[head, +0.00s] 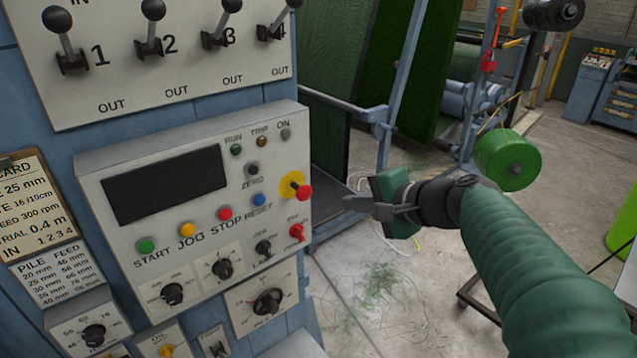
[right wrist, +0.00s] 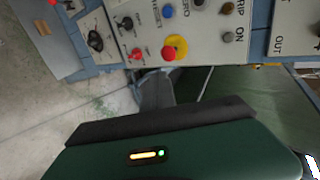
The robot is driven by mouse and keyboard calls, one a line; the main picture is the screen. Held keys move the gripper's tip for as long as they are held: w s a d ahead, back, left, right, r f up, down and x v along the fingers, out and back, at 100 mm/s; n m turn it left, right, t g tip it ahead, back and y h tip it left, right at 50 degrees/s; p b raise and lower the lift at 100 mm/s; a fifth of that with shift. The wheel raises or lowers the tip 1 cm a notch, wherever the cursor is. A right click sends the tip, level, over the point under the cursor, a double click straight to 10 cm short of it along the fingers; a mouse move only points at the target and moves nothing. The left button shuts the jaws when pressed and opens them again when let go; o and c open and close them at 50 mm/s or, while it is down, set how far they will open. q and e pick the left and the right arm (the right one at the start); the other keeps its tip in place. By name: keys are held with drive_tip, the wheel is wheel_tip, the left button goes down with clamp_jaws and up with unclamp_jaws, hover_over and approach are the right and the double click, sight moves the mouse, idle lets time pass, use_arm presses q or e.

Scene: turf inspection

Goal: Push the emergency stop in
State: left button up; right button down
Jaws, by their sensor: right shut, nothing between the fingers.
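The emergency stop is a red mushroom button (head: 304,192) on a yellow round plate (head: 290,184), at the right edge of the control panel (head: 130,202). The button also shows in the right wrist view (right wrist: 168,53), just beyond the gripper. My right gripper (head: 346,204) is shut and empty, to the right of the button and slightly lower in the head view. A gap shows between its tips and the button. In the right wrist view the fingers (right wrist: 153,85) point toward the panel. My left gripper is not in view.
Below the emergency stop is a red rotary switch (head: 296,232). START, JOG, STOP and RESET buttons and several black knobs sit close by. Levers (head: 152,30) line the upper panel. A green spool (head: 507,160) stands behind my right arm.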

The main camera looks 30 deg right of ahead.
drive_tip(key=shift+w+a, duration=0.2)
drive_tip(key=p, duration=0.2)
approach(307, 194)
wheel_tip(307, 194, down, 3)
drive_tip(key=w, duration=0.1)
drive_tip(key=w+p, duration=0.1)
drive_tip(key=w, duration=0.1)
drive_tip(key=w+p, duration=0.1)
drive_tip(key=w, duration=0.1)
drive_tip(key=shift+a, duration=0.2)
drive_tip(key=shift+w+f, duration=0.1)
drive_tip(key=shift+w, duration=0.2)
